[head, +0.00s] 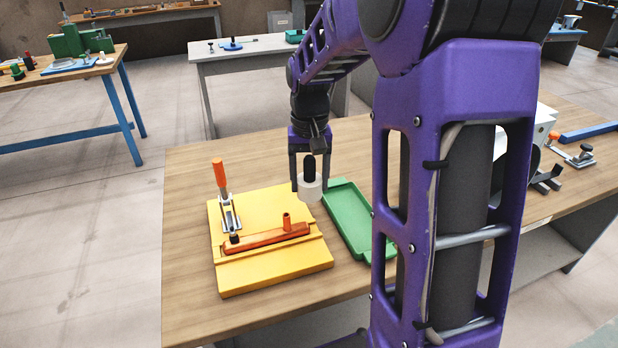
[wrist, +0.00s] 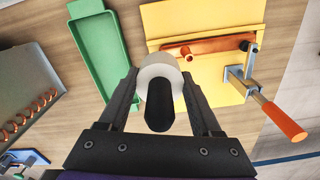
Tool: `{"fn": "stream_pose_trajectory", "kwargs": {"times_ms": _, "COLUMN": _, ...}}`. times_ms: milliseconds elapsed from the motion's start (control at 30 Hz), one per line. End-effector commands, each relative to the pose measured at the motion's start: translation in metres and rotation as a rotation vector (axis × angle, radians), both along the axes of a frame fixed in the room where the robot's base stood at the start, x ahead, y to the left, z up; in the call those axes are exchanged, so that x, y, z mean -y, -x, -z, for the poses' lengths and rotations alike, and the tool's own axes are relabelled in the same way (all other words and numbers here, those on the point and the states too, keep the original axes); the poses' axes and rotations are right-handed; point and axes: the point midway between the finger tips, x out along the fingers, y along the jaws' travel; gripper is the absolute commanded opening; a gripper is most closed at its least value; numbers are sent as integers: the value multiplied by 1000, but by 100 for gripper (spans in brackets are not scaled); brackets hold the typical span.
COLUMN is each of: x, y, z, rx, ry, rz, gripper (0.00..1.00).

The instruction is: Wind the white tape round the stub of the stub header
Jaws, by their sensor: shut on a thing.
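The white tape (head: 311,192) is a roll with a black cylinder at its middle. My gripper (head: 309,184) is shut on it and holds it above the bench, near the tray's left end. In the wrist view the tape (wrist: 158,67) shows between the fingers (wrist: 162,88), partly hidden by the black cylinder. The orange-red stub header (head: 262,241) lies in the yellow fixture (head: 230,278). Its short upright stub (head: 287,221) is near the header's right end, apart from the tape and to its left. The stub also shows in the wrist view (wrist: 186,52), bare.
A toggle clamp with an orange handle (head: 219,175) stands on the fixture, its black tip at the header's left end. An empty green tray (head: 350,218) lies right of the fixture. A grey-white machine (head: 540,130) stands farther right. Bare wooden bench (head: 190,170) lies behind the fixture.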

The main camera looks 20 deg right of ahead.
Motion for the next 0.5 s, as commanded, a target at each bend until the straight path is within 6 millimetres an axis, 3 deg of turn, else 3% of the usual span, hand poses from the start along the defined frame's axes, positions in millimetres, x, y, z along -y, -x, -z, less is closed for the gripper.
{"fn": "stream_pose_trajectory", "kwargs": {"times_ms": 267, "x": 0, "y": 1, "z": 13, "rx": 0, "ry": 0, "rz": 0, "gripper": 0}}
{"fn": "stream_pose_trajectory", "kwargs": {"times_ms": 500, "x": -1, "y": 2, "z": 45, "rx": -1, "ry": 0, "rz": -1, "gripper": 0}}
